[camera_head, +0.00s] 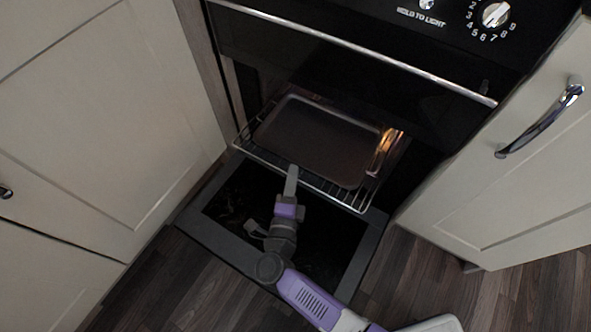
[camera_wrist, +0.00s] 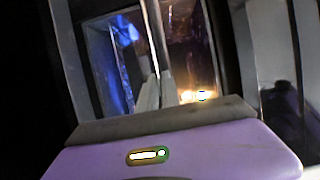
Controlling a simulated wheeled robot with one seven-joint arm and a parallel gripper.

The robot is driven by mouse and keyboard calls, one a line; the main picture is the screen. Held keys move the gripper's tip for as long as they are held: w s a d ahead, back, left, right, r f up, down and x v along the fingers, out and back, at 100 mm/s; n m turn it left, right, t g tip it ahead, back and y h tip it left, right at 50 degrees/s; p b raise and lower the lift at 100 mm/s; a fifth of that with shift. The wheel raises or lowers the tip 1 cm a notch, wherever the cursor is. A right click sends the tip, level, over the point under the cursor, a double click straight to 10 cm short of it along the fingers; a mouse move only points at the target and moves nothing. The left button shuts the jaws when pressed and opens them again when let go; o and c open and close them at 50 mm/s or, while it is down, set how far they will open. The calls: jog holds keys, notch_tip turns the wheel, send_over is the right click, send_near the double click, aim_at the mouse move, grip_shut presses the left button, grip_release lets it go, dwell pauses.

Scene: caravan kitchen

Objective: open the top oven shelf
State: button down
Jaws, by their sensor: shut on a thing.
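The wire oven shelf (camera_head: 343,201) sticks out of the open lower oven, with a dark shallow baking tray (camera_head: 315,140) lying on it. My gripper (camera_head: 291,174) reaches up from below to the middle of the shelf's front edge. It is shut on the shelf's front bar. In the wrist view, the gripper fingers (camera_wrist: 150,95) meet at a thin metal bar (camera_wrist: 155,35). The exact contact is partly hidden by the fingers.
The oven door (camera_head: 352,265) hangs open, flat below the shelf. Above is a shut dark door with a long metal handle (camera_head: 350,50). Cream cupboards stand at left (camera_head: 100,120) and right (camera_head: 510,170). An oven light (camera_head: 384,150) glows. Wooden floor lies in front.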

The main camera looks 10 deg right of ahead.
jog(key=c, duration=1.6)
grip_release()
jog(key=shift+o, duration=0.2)
jog(key=p+v, duration=0.1)
jog(key=v, duration=0.6)
jog(key=shift+s+a+p, duration=0.15)
jog(key=shift+s+p, duration=0.2)
jog(key=shift+p, duration=0.05)
